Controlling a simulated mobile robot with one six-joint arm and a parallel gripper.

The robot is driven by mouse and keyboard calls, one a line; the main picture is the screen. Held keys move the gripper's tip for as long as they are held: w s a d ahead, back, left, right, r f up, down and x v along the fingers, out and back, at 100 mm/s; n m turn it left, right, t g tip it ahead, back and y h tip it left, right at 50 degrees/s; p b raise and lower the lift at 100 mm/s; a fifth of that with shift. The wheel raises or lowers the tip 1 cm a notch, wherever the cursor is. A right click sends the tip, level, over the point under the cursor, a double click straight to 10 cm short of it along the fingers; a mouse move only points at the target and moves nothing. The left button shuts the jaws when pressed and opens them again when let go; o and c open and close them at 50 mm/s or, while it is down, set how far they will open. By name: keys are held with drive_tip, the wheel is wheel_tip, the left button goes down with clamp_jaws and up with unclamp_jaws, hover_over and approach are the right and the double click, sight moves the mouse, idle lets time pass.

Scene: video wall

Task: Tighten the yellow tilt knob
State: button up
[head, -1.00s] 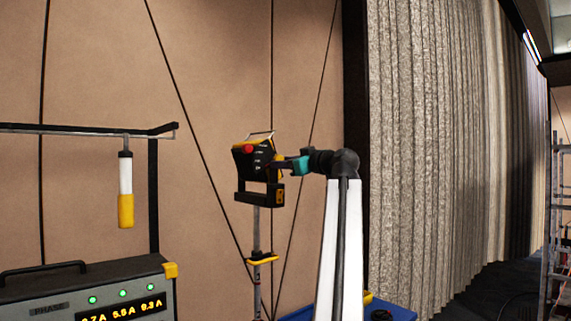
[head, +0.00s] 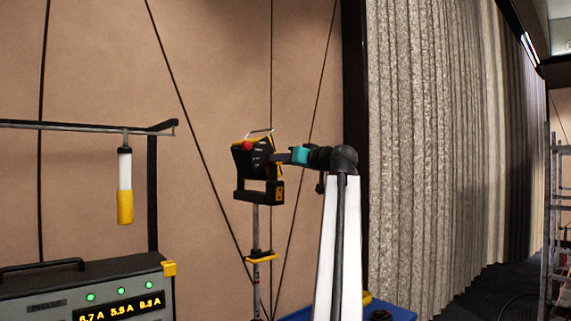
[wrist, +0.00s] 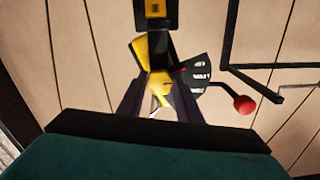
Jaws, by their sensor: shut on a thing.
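A black and yellow device head (head: 262,170) with a red ball sits on top of a thin upright pole (head: 256,228). The yellow tilt knob (wrist: 158,84) shows in the wrist view between my two dark fingers, in front of a yellow plate and a black fan-shaped plate with pale marks (wrist: 199,74). My gripper (head: 277,158) comes from the right at the device's side and is shut on the knob. The fingers partly hide the knob's edges. In the head view the knob itself is hidden by the gripper and the device.
A red ball (wrist: 243,105) sticks out beside the fan plate. A grey box with a lit display (head: 85,292) and a hanging white and yellow lamp (head: 125,190) stand at left. A pleated curtain (head: 440,150) hangs at right. Dark cables cross the wall.

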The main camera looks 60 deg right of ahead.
drive_tip(key=m+p, duration=0.2)
drive_tip(key=m, duration=0.4)
drive_tip(key=m+p, duration=0.2)
drive_tip(key=m, duration=0.4)
drive_tip(key=m+p, duration=0.2)
drive_tip(key=m, duration=0.4)
drive_tip(key=shift+a+r+m, duration=0.1)
drive_tip(key=shift+r+m, duration=0.15)
drive_tip(key=shift+m, duration=0.15)
drive_tip(key=o, duration=1)
drive_tip(key=shift+o, duration=0.2)
